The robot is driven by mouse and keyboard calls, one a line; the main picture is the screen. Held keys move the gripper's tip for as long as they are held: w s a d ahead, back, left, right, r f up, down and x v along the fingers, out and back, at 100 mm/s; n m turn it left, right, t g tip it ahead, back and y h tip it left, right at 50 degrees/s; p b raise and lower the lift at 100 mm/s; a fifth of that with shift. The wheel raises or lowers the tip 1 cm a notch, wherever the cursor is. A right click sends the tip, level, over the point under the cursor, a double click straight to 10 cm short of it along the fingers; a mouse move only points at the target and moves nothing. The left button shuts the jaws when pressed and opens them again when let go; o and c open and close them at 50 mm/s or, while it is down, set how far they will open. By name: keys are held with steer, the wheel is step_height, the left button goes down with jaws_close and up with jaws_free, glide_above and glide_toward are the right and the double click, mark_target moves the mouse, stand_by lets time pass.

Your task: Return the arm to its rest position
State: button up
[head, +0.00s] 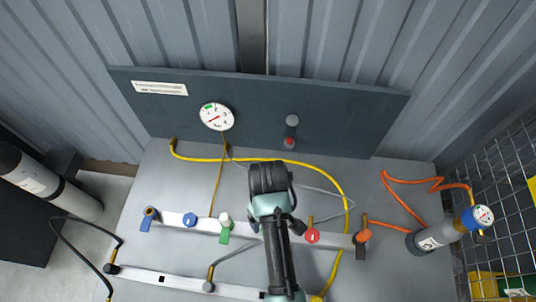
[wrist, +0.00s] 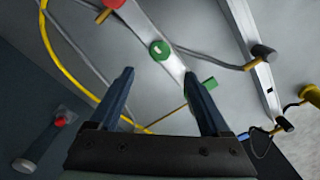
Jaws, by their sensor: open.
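My gripper (wrist: 159,74) is open in the wrist view, its two dark fingers apart with nothing held between them. Beyond the fingers are the grey table and a white manifold bar (wrist: 178,66) with a round green-and-white knob (wrist: 158,49), a green lever (wrist: 209,83) and a red knob (wrist: 115,3). In the head view my arm reaches up from the bottom edge over the middle of the table and covers part of the manifold (head: 175,217). The gripper's fingers are hidden there.
A dark back panel carries a round gauge (head: 217,117). A yellow hose (head: 330,176) curves around my arm. A grey cylinder (head: 437,235) with an orange hose (head: 400,182) stands at right by a wire mesh (head: 500,170). A larger cylinder (head: 50,184) is at left.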

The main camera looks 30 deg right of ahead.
steer(key=shift+r, duration=1.1)
